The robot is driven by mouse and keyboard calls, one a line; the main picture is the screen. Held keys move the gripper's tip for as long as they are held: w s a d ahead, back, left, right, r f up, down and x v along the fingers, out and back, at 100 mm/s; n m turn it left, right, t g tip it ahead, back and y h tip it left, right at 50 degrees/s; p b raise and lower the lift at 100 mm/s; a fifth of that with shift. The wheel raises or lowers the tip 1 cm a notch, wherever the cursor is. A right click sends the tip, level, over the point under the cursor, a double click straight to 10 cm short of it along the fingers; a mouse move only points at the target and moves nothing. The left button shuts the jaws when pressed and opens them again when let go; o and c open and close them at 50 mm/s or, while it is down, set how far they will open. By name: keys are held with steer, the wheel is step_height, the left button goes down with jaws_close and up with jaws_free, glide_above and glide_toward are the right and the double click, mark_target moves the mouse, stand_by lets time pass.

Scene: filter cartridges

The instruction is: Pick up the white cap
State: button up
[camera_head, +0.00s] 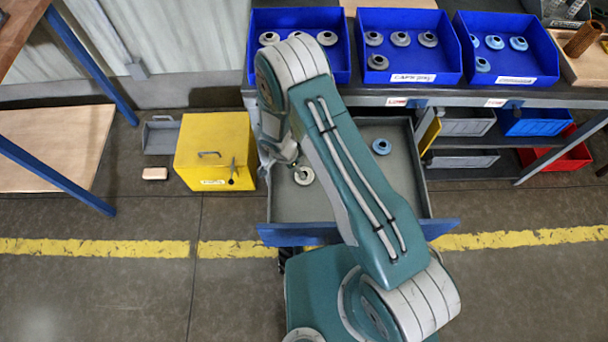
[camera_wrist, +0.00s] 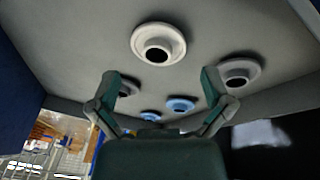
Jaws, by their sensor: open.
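A white cap (camera_head: 304,181), a round flanged ring with a hole, lies in the open grey drawer (camera_head: 298,207) in the head view. In the wrist view, a white cap (camera_wrist: 172,40) lies above and beyond the fingertips, near the middle. My gripper (camera_wrist: 160,82) is open and empty, its two fingers apart, with the cap clear of them. In the head view my arm hides most of my gripper and the middle of the drawer.
The wrist view also shows a greyish cap (camera_wrist: 240,68), two blue caps (camera_wrist: 182,101) and a dark cap at left. A blue cap (camera_head: 381,146) lies at the drawer's right. Blue bins (camera_head: 412,60) stand above. A yellow box (camera_head: 215,140) stands left.

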steer(key=x, duration=0.5)
steer(key=shift+w+d+r, duration=0.1)
steer(key=shift+d, duration=0.3)
steer(key=c, duration=0.8)
